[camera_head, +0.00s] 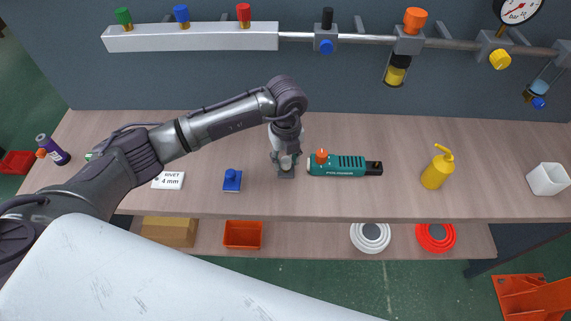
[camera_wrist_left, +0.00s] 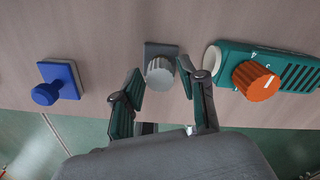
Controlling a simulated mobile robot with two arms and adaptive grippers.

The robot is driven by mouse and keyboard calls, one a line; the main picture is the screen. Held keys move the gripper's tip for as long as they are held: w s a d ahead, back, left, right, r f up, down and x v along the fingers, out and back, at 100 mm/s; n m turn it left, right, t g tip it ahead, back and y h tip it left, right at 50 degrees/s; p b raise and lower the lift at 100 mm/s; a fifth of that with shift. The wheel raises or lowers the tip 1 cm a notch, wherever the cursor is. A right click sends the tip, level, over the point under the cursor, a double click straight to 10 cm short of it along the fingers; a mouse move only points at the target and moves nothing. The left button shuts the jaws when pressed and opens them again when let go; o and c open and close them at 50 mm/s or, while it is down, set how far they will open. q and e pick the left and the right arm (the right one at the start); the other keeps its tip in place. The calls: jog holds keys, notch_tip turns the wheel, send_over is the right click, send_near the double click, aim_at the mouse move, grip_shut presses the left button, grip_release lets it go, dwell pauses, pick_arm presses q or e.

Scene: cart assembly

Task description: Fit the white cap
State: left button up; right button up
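My left gripper (camera_head: 286,160) hangs over the bench, above a small grey block with a round grey knob (camera_wrist_left: 160,75). In the left wrist view the left gripper (camera_wrist_left: 161,70) is open, with one finger on each side of the knob. I cannot tell whether the fingers touch it. In the head view the gripper partly covers the grey block (camera_head: 286,174). No thing is plainly a white cap; a white ringed disc (camera_head: 370,237) lies on the lower shelf. My right gripper is not in view.
A green tool with an orange knob (camera_head: 345,165) lies close right of the gripper. A blue knob block (camera_head: 232,180) and a rivet label (camera_head: 168,180) are left. A yellow bottle (camera_head: 437,168) and white cup (camera_head: 547,179) stand right. A pipe with valves (camera_head: 350,38) runs above.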

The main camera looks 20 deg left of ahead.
aim_at(286, 160)
pick_arm(q)
grip_shut()
jog(key=shift+r+p, duration=1.5)
jog(key=shift+r, duration=0.7)
jog(key=shift+f, duration=0.1)
